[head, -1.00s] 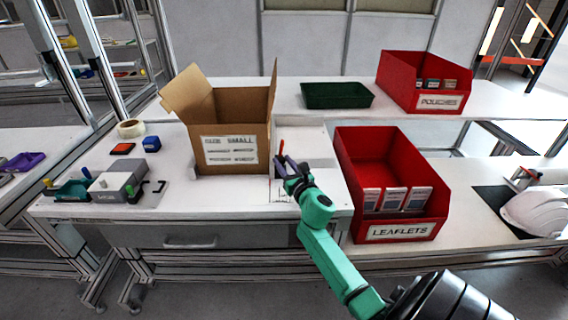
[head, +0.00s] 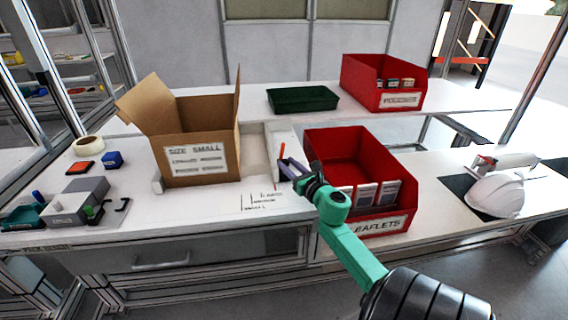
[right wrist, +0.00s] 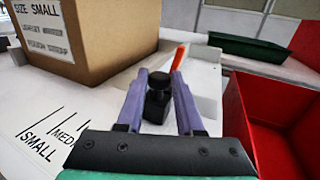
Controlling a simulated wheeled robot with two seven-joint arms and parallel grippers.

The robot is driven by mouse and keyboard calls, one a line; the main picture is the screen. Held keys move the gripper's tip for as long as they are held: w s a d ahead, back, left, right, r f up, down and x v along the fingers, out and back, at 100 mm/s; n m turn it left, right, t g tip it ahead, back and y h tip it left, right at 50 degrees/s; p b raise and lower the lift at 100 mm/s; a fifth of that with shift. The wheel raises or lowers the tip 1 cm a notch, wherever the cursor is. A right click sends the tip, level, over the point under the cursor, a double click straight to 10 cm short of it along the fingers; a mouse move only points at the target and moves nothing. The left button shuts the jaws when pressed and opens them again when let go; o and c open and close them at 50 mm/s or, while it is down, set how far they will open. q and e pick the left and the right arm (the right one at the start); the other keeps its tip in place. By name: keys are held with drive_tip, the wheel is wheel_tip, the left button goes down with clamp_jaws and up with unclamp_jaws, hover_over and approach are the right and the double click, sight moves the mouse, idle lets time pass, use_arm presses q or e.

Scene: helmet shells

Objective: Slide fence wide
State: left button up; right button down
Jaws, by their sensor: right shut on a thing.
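My right gripper (head: 290,170) has purple fingers and is at the right of the open cardboard carton (head: 200,158), close to the red leaflets bin. In the right wrist view its fingers (right wrist: 158,85) are shut on a black knob (right wrist: 157,95). A white raised piece, apparently the fence (right wrist: 205,82), stands just beyond the knob; in the head view its white wall (head: 288,148) shows behind the fingers. An orange pointer (right wrist: 180,55) stands up beside it. Size lines with SMALL and MEDIUM labels (right wrist: 45,142) are printed on the bench. My left gripper is out of view.
The red leaflets bin (head: 320,150) stands close at the right of my gripper. A green tray (head: 302,98) and another red bin (head: 350,75) are behind. A white helmet (head: 495,195) lies at far right. A grey device (head: 78,203) and tape roll (head: 89,147) are at left.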

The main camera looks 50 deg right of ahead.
drive_tip(key=c, duration=0.6)
unclamp_jaws()
drive_tip(key=shift+o, duration=0.2)
drive_tip(key=b+v, duration=0.2)
drive_tip(key=v, duration=1.1)
drive_tip(key=shift+s+a+f, duration=0.1)
drive_tip(key=shift+s+f, duration=0.05)
drive_tip(key=shift+s, duration=0.2)
drive_tip(key=shift+s+a, duration=0.1)
drive_tip(key=shift+s, duration=0.35)
